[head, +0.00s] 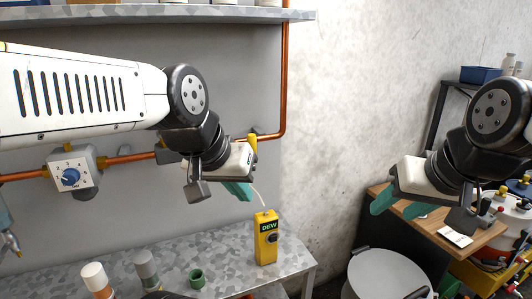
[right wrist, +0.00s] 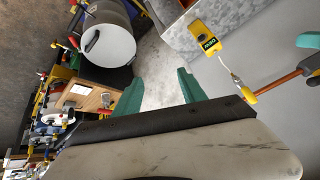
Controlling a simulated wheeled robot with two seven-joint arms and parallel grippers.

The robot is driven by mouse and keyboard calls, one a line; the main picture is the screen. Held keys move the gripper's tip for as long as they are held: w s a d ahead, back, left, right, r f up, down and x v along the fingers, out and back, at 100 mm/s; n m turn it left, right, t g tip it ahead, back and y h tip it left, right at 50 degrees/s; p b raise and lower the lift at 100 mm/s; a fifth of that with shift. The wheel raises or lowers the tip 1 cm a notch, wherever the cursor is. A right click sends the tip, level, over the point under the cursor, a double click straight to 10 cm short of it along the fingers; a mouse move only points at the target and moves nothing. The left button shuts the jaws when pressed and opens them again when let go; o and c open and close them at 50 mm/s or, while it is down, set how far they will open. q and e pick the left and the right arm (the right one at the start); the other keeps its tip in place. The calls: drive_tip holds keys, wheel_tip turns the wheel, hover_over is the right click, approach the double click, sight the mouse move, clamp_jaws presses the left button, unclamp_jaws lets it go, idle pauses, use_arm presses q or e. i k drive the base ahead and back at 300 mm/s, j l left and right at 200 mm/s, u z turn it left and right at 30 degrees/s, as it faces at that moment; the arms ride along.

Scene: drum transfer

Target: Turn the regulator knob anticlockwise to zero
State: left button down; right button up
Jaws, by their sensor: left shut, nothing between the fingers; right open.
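The regulator is a pale box on the copper pipe at the left of the head view, with a blue knob (head: 70,177) on its face. A white pointer mark shows on the knob, but the exact reading is too small to tell. My left gripper (head: 243,190) is shut and empty, well to the right of the regulator, above the yellow DEW meter (head: 266,240). My right gripper (head: 396,207) is open and empty at the right, far from the regulator. In the right wrist view its green fingers (right wrist: 158,92) stand apart with nothing between them.
A metal bench (head: 225,254) carries a green cup (head: 197,278), a grey bottle (head: 147,268) and a white-capped bottle (head: 97,279). The copper pipe (head: 284,80) runs along the wall. A drum (head: 388,277) and a wooden table (head: 475,240) stand at the right.

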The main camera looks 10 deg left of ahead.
sight(70, 176)
drive_tip(key=u, duration=2)
